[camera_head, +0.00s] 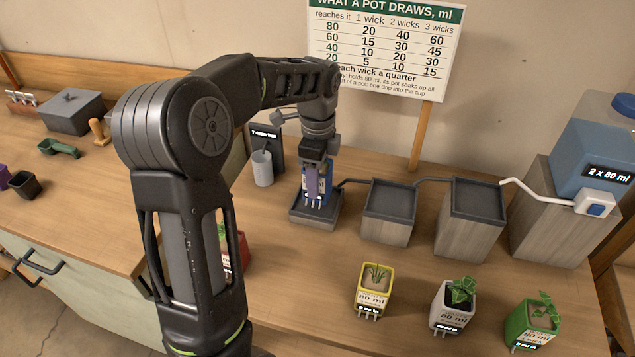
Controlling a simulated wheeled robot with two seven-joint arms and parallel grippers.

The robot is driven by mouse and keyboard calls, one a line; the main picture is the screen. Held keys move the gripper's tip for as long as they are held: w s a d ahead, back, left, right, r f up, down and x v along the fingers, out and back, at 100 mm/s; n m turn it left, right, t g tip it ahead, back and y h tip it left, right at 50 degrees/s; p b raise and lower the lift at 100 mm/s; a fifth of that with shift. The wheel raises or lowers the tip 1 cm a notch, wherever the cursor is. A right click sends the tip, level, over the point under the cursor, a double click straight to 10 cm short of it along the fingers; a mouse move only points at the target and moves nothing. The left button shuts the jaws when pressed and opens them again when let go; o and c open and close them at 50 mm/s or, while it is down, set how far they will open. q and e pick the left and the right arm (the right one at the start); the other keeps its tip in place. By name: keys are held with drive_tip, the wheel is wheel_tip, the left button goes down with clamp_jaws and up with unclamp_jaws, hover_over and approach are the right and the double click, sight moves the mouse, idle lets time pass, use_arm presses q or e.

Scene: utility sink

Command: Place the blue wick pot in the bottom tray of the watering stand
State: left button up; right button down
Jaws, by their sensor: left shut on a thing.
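The blue wick pot (327,191) is in my left gripper (318,172), which is shut on it. The pot is upright at the bottom tray (309,215) of the watering stand, the lowest and leftmost of the three trays. White wicks show under the pot, over the tray. I cannot tell whether they touch the tray floor. The gripper covers part of the pot. The middle tray (390,194) and the top tray (473,197) hold no pots. My right gripper is not in view.
Yellow (373,285), white (441,309) and green (524,330) pots stand along the front. A red pot (241,254) is partly behind my left arm. A water tank (590,160) stands at right, a white cup (262,169) left of the bottom tray. A chart (385,50) stands behind.

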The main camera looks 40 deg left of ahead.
use_arm(q)
drive_tip(key=shift+f, duration=1.15)
drive_tip(key=shift+f, duration=0.1)
drive_tip(key=o, duration=1.6)
drive_tip(key=shift+f, duration=0.1)
wheel_tip(320, 180, up, 12)
drive_tip(key=shift+r, duration=0.2)
